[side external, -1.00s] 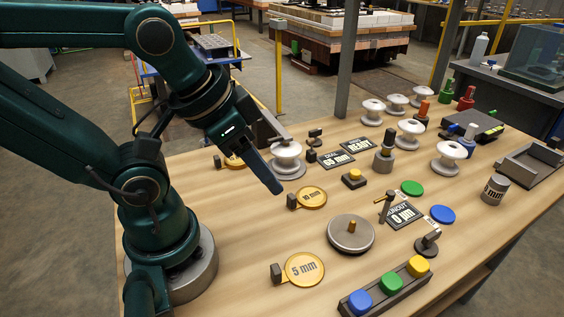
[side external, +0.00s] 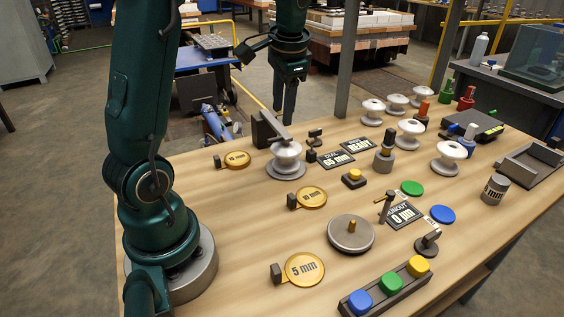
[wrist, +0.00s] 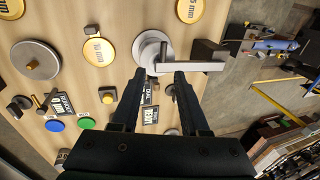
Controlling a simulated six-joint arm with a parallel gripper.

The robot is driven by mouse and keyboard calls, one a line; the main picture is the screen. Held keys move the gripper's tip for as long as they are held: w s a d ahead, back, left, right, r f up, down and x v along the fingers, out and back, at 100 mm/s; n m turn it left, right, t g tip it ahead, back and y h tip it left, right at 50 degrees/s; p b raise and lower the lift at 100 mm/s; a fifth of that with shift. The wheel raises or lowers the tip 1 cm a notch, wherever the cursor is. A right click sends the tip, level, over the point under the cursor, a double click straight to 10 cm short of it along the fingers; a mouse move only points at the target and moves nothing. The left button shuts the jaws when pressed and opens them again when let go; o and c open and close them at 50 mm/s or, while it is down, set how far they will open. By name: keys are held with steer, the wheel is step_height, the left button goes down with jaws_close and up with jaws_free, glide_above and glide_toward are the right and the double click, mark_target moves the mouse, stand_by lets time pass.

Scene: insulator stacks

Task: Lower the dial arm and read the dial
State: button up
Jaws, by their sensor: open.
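The dial arm (side external: 270,131) is a grey bar on a dark upright block at the table's back left edge. It reaches over a white insulator (side external: 286,152) on a round grey base; whether it touches is unclear. In the wrist view the bar (wrist: 190,67) runs from the dark block across the insulator's top. The dial plate (side external: 336,159) reads 65 mm; a plate beside it (side external: 356,145) reads READY. My gripper (side external: 283,115) is open and empty, fingers pointing down near the bar. The wrist view shows its fingertips (wrist: 159,74) apart, beside the bar.
Yellow round tags (side external: 305,269) on small dark blocks stand along the near left side. A grey turntable (side external: 350,233), a button strip (side external: 388,286) and a runout plate (side external: 404,215) reading 0 µm lie nearer. Several white insulators (side external: 450,155) stand to the right.

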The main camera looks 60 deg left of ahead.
steer(key=f, duration=0.1)
steer(key=a, duration=0.1)
steer(key=f, duration=0.1)
steer(key=shift+s+a+f+g, duration=0.25)
steer(key=shift+s+f+g, duration=0.05)
steer(key=shift+f, duration=0.05)
steer(key=shift+x, duration=2.05)
steer(key=shift+d, duration=0.15)
steer(key=shift+c, duration=0.3)
jaws_close()
steer(key=shift+r, duration=0.1)
